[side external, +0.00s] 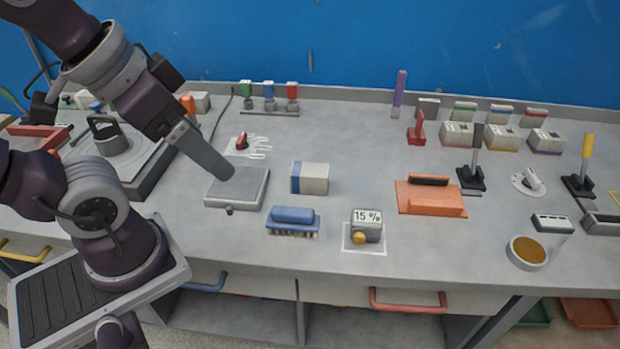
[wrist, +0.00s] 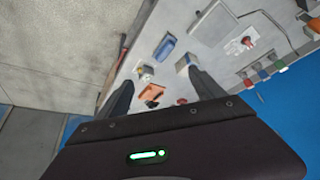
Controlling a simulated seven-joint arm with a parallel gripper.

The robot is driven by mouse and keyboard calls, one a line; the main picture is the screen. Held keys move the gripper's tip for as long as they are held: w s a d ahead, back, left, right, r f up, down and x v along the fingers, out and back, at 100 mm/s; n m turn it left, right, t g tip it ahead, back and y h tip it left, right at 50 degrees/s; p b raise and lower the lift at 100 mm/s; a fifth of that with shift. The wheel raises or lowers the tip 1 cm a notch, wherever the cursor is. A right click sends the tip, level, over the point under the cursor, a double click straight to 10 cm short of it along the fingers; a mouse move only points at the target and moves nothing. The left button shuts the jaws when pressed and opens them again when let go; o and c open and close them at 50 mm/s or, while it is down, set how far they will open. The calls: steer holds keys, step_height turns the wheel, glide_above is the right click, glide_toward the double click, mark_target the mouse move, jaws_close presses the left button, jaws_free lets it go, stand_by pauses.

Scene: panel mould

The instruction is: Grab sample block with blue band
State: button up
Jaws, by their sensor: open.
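The sample block with the blue band (side external: 316,179) is a pale block with a blue left end. It lies on the grey bench near the middle, right of a square grey plate. In the wrist view the block (wrist: 184,63) shows near the tip of the right finger. My gripper (side external: 229,172) is to the left of the block and apart from it, with its fingers over the grey plate in the side view. In the wrist view my gripper (wrist: 160,76) has its two fingers wide apart with nothing held between them.
The grey plate (side external: 238,188) is left of the block. A blue brush (side external: 293,219) and a 15 % display unit (side external: 367,224) are in front. An orange tool (side external: 431,199) is right. Several banded blocks (side external: 502,139) stand back right. Bench behind the block is clear.

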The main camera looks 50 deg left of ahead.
steer(key=shift+c, duration=0.4)
steer(key=w+d+f+n+g+h, duration=0.4)
steer(key=w+n+g+h, duration=0.1)
steer(key=w+n, duration=0.1)
steer(key=n+t+h, duration=0.5)
steer(key=n+h, duration=0.2)
steer(key=n, duration=0.7)
glide_above(295, 166)
steer(key=s+d, duration=0.2)
steer(key=d, duration=0.5)
step_height(295, 166, down, 11)
steer(key=a+f+n+t, duration=0.1)
steer(key=a+f+n, duration=0.1)
steer(key=f, duration=0.1)
steer(key=w+a+f+n+t+y, duration=0.1)
steer(key=a+f+n, duration=0.1)
steer(key=f, duration=0.1)
steer(key=a+f+n+t+y, duration=0.1)
steer(key=a+f+n, duration=0.1)
steer(key=a+f, duration=0.1)
steer(key=shift+w+n+t, duration=0.35)
steer(key=shift+n+t, duration=0.05)
steer(key=shift+w+f, duration=0.15)
steer(key=shift+f, duration=0.2)
steer(key=x, duration=0.6)
steer(key=shift+w+d+r, duration=0.1)
steer(key=shift+d+r, duration=0.05)
steer(key=shift+d, duration=0.25)
jaws_close()
